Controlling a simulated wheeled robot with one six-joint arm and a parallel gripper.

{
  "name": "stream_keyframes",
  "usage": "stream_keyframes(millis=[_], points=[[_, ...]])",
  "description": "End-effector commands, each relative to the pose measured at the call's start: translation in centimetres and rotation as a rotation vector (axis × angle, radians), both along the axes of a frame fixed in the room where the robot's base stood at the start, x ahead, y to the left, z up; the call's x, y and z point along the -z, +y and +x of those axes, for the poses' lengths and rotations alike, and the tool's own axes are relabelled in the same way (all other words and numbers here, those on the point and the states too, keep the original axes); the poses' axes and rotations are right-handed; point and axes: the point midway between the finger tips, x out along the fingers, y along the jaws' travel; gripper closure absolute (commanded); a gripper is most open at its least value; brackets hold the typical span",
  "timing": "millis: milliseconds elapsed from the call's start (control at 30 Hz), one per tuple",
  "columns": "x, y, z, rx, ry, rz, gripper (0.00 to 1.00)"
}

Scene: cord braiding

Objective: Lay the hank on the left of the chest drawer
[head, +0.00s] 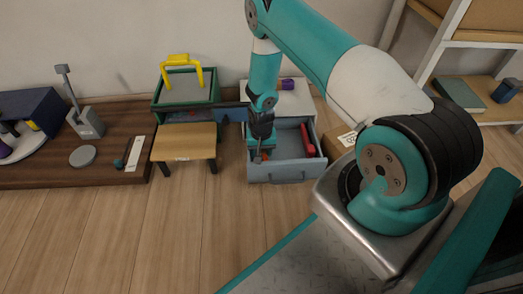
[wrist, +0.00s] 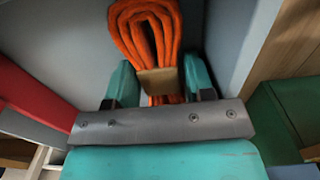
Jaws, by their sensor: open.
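The orange hank (wrist: 145,30), looped cord with a tan band (wrist: 158,81), lies on the grey drawer floor in the wrist view. My gripper (wrist: 158,76) is open, with one teal finger on each side of the hank near its band. Whether the fingers touch it I cannot tell. In the head view the chest drawer (head: 290,176) is pulled open, and my gripper (head: 261,153) reaches down into its left part. The hank is mostly hidden there by my gripper.
A red object (head: 307,141) lies in the drawer's right part. A small wooden stool (head: 184,142) and a green crate with a yellow handle (head: 186,87) stand left of the drawer. A purple item (head: 287,85) sits on the chest top. The floor in front is clear.

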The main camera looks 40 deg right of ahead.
Motion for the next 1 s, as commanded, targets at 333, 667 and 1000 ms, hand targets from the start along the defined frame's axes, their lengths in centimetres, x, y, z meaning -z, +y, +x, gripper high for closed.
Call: stream_keyframes(millis=[333,667,1000], points=[[-7.0,0.0,0.1,0.000,-0.002,0.000,0.52],[-11.8,0.0,0.0,0.000,0.000,0.000,0.52],[-24.6,6.3,2.3,-0.204,-0.064,0.086,0.52]])
